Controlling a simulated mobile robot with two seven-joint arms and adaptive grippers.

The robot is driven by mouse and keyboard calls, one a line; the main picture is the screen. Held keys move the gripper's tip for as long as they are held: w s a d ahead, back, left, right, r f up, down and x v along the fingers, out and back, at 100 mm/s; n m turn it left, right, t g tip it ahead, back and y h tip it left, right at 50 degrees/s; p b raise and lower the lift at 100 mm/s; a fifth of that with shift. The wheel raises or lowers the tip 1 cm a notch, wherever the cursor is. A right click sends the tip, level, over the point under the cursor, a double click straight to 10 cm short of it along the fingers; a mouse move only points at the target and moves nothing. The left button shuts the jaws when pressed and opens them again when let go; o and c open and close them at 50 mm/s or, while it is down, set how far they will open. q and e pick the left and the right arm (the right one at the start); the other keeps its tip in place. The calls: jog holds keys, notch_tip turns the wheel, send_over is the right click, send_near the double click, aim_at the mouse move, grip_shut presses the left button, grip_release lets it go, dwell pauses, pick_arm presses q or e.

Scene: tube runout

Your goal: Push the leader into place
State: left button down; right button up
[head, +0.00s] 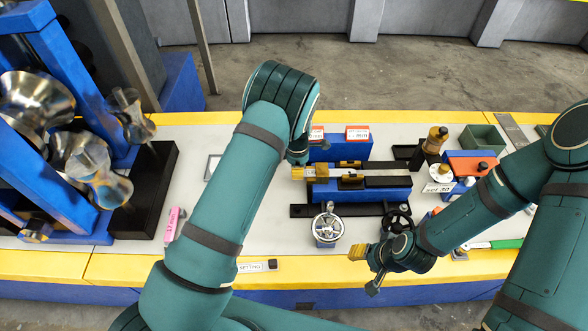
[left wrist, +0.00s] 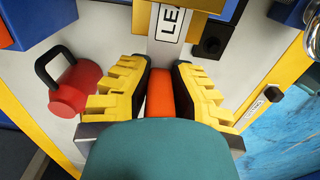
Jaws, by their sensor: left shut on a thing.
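In the left wrist view, the yellow toothed fingers of my left gripper (left wrist: 160,95) are closed on both sides of an orange piece (left wrist: 158,92). A pale strip with a label starting "LEA" (left wrist: 172,22) lies just beyond it; the rest of the word is cut off. In the head view, my left gripper (head: 310,172) is at the left end of the blue and black fixture (head: 362,190). The orange piece cannot be made out there. My right gripper (head: 364,270) hangs over the table's front, right of the silver handwheel (head: 326,227); its finger opening is unclear.
A pink object (head: 173,224) lies on the left. A green tray (head: 483,138) and small items crowd the right. The table (head: 140,270) has a yellow front edge.

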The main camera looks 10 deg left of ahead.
pick_arm(q)
jog(key=shift+w+d, duration=0.1)
jog(key=shift+d, duration=0.25)
jog(key=c, duration=1)
grip_release()
jog(key=shift+o, duration=0.2)
notch_tip(320, 180, up, 12)
